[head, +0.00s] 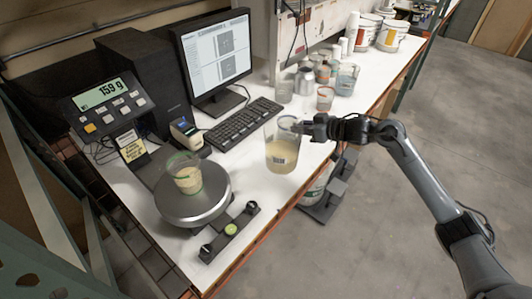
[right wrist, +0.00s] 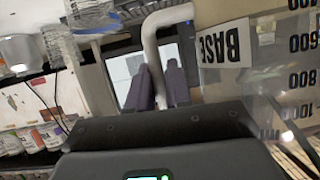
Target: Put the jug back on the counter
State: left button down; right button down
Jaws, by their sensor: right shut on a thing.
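In the right wrist view, the two fingers (right wrist: 158,85) are at the jug's handle (right wrist: 152,45), and the jug's wall shows a "BASE" label (right wrist: 225,44) and measuring marks. My left gripper is not in view.
A cup with cream contents (head: 187,178) stands on the round scale (head: 193,206); the display (head: 101,92) reads 159 g. A dark bar (head: 230,232) lies in front. The keyboard (head: 243,124) is behind the jug.

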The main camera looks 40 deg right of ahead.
jog(key=shift+w+a+f+b, duration=0.25)
jog(key=shift+w+a+f, duration=0.45)
jog(key=shift+w+f, duration=0.9)
jog(key=shift+w+a+f+b, duration=0.25)
jog(key=shift+w+a+f, duration=0.4)
jog(key=shift+w+f, duration=1)
jog(key=shift+w+a+f+b, duration=0.25)
jog(key=shift+w+a+f, duration=0.45)
jog(key=shift+w+f, duration=0.9)
jog(key=shift+s, duration=0.1)
jog(key=shift+f, duration=0.1)
jog(key=c, duration=1.1)
grip_release()
jog(key=shift+f, duration=0.1)
jog(key=shift+o, duration=0.2)
jog(key=shift+s, duration=0.1)
